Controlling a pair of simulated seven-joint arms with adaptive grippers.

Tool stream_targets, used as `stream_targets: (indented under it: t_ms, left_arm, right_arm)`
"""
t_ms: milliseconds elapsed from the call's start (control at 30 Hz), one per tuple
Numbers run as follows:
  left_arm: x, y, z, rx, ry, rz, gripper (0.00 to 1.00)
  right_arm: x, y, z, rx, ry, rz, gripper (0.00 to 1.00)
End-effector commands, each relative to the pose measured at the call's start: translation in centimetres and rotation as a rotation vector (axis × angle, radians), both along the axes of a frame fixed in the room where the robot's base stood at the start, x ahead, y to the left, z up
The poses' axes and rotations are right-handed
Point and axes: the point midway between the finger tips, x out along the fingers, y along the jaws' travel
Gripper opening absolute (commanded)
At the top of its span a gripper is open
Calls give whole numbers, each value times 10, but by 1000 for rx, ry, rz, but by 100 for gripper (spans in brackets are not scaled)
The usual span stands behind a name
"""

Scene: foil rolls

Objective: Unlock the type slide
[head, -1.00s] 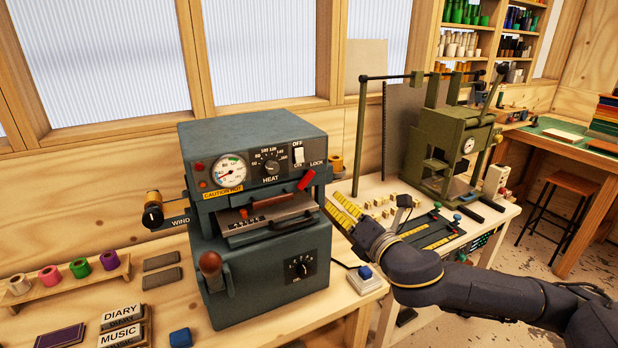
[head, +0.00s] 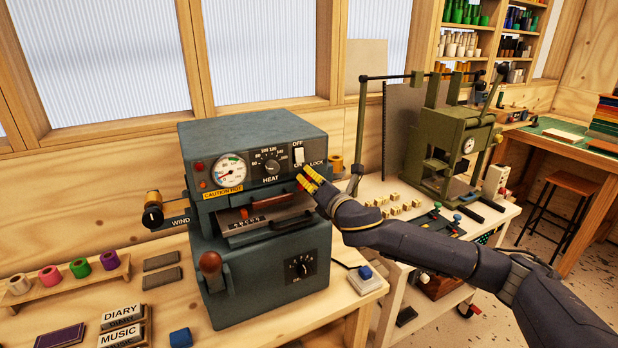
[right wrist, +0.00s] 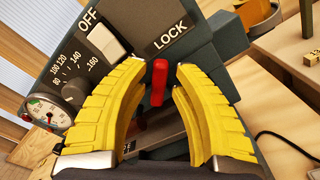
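The blue-grey foil press (head: 258,138) stands on the bench. Its type slide (head: 275,227) sits in the opening at the front, with a dark handle bar and type on it. The red lock lever (right wrist: 159,82) is below the LOCK label (right wrist: 170,37) in the right wrist view. My left gripper is not in view.
The heat dial (head: 272,166), gauge (head: 229,171) and white OFF switch (head: 298,156) are close to my right gripper. A foil winder (head: 153,212) sticks out at the press's left. A green press (head: 445,150) stands on the right-hand table.

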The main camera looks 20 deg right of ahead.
Motion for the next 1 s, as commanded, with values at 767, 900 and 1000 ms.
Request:
stream_targets:
  t_ms: [767,900,1000]
  left_arm:
    - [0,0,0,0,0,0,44]
    - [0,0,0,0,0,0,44]
    - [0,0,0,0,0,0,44]
  right_arm:
    - [15,3,0,-1,-1,1,8]
    - [15,3,0,0,-1,1,0]
    - [15,3,0,0,-1,1,0]
